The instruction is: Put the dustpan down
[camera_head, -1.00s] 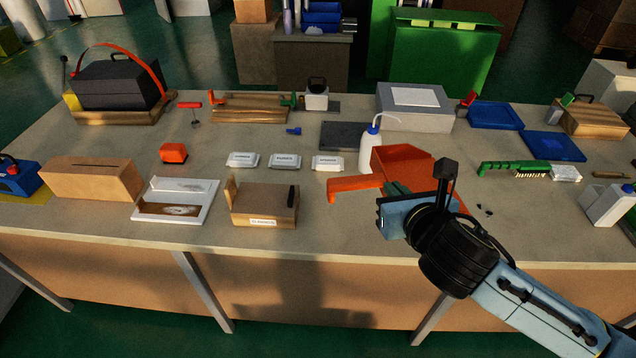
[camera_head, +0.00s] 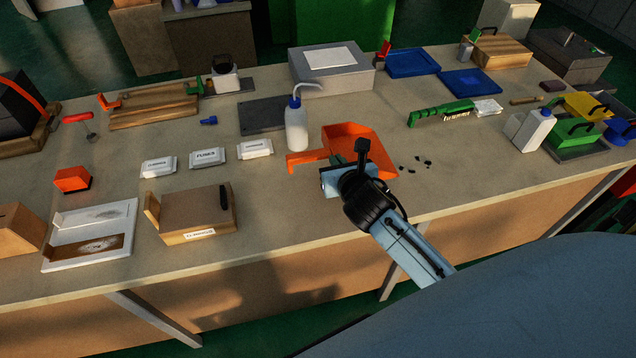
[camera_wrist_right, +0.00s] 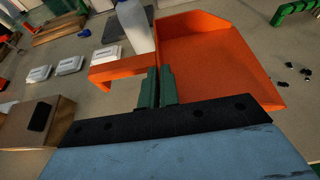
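The orange dustpan (camera_head: 368,143) is over the front middle of the bench, its open pan to the right and its handle (camera_head: 304,158) pointing left. My right gripper (camera_head: 338,168) is at the handle, close to the pan. In the right wrist view, the dustpan (camera_wrist_right: 225,60) lies beyond the green fingers (camera_wrist_right: 157,88), which are close together and appear shut on the handle by the pan. The pan looks nearly level; I cannot tell whether its underside touches the bench. No debris shows inside the visible part of the pan. My left gripper is not in view.
Dark bits (camera_head: 416,163) lie on the bench right of the pan. A white wash bottle (camera_head: 297,128) stands close behind the handle. A green brush (camera_head: 441,113) lies farther right. White packs (camera_head: 208,157) and a wooden box (camera_head: 193,215) are left. Bare bench lies to the front right.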

